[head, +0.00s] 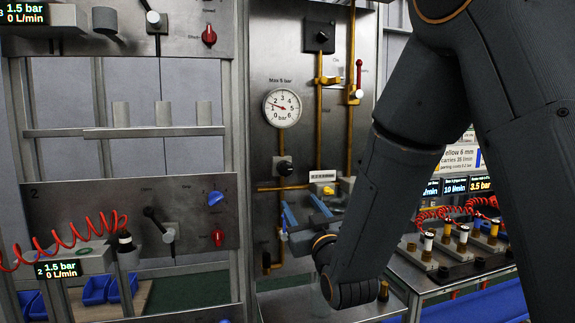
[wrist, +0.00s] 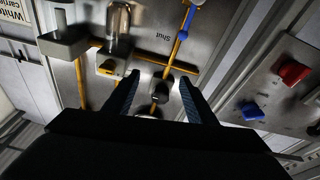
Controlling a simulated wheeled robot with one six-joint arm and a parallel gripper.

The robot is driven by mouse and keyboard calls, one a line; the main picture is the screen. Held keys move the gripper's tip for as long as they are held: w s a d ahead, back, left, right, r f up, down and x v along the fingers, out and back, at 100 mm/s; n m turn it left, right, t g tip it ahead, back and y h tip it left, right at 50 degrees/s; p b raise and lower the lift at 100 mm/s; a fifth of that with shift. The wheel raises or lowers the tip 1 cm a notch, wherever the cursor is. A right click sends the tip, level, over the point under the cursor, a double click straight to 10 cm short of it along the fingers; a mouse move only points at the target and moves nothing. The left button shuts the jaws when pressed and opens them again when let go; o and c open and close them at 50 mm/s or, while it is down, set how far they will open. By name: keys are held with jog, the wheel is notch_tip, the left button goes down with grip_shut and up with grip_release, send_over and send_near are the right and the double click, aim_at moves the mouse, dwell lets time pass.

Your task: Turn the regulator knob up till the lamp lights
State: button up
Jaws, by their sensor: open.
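A black regulator knob (head: 285,168) sits on the steel panel below a round gauge (head: 282,108) marked "Max 5 bar". The gauge's red needle points left, low on the scale. In the wrist view the knob (wrist: 160,92) appears between and beyond my two fingertips. My gripper (head: 305,209) is open, its blue fingers apart in front of the panel, below and right of the knob in the head view. The wrist view also shows my gripper (wrist: 160,80) with nothing between its fingers touching them. I cannot make out a lit lamp.
Yellow pipes (head: 318,110) run over the panel. A side panel carries a red knob (head: 217,237) and a blue knob (head: 215,197). Fittings with red hoses stand at right.

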jog(key=t+y, duration=0.1)
jog(key=t, duration=0.1)
send_near(286, 172)
jog(key=w, duration=0.2)
jog(key=shift+n, duration=0.3)
jog(key=p+x, duration=0.1)
jog(key=x, duration=0.1)
jog(key=p+x, duration=0.1)
jog(key=x, duration=0.2)
jog(key=p+x, duration=0.2)
jog(key=shift+w+a+r, duration=0.15)
jog(key=shift+a+r, duration=0.1)
jog(key=shift+r, duration=0.25)
jog(key=c, duration=1)
jog(key=shift+a+f+m+h+b, duration=0.15)
jog(key=shift+m+h+b, duration=0.25)
jog(key=shift+m+b, duration=0.7)
jog(key=shift+c, duration=0.2)
jog(key=shift+m+h+b, duration=0.55)
jog(key=shift+m+h, duration=0.05)
jog(key=shift+m, duration=0.4)
